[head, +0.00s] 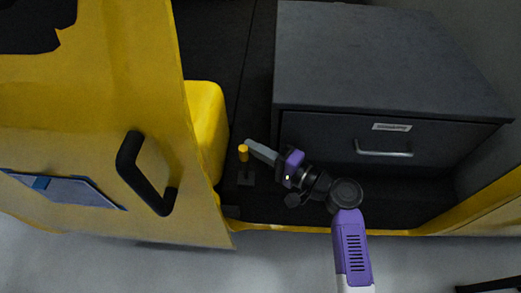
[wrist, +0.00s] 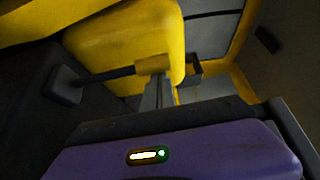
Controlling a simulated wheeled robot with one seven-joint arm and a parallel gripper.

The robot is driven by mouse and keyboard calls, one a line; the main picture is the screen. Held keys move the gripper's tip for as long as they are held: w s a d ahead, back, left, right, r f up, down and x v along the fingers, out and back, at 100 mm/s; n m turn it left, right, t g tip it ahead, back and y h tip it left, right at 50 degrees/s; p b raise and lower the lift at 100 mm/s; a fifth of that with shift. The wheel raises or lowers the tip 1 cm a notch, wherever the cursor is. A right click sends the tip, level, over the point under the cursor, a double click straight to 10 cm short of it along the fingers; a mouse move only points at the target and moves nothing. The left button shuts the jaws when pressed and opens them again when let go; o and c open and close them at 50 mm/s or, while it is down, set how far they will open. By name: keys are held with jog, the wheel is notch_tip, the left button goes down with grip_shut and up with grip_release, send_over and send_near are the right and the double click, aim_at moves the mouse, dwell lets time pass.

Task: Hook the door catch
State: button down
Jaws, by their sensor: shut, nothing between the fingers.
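The door catch shows as a dark rod with a yellow tip (head: 243,152), standing on a small dark base (head: 246,179) left of the cabinet. In the wrist view the rod runs from a dark block (wrist: 63,85) at left to its yellow tip (wrist: 150,65). My gripper (head: 250,145) is shut and empty, its fingertips close beside the yellow tip. In the wrist view the fingers (wrist: 158,92) reach up to the tip; I cannot tell whether they touch it. The yellow door (head: 85,110), with a black handle (head: 146,174), stands at left.
A dark grey drawer cabinet (head: 390,60) with a metal handle fills the right side, close to my gripper. A yellow rounded panel (head: 207,125) stands just left of the catch. A dark bracket (wrist: 194,70) shows beside yellow surfaces. Yellow sill (head: 330,231) runs along the front.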

jog(key=shift+s+f+b, duration=0.1)
jog(key=shift+b, duration=0.25)
jog(key=s+f+n+y+b, duration=0.4)
jog(key=s+n+b, duration=0.4)
jog(key=b, duration=1.4)
jog(key=s, duration=0.2)
jog(key=shift+s+a+b, duration=0.2)
jog(key=shift+s+b, duration=0.15)
jog(key=shift+b, duration=0.05)
jog(key=shift+s+a+f, duration=0.1)
jog(key=shift+s+f, duration=0.05)
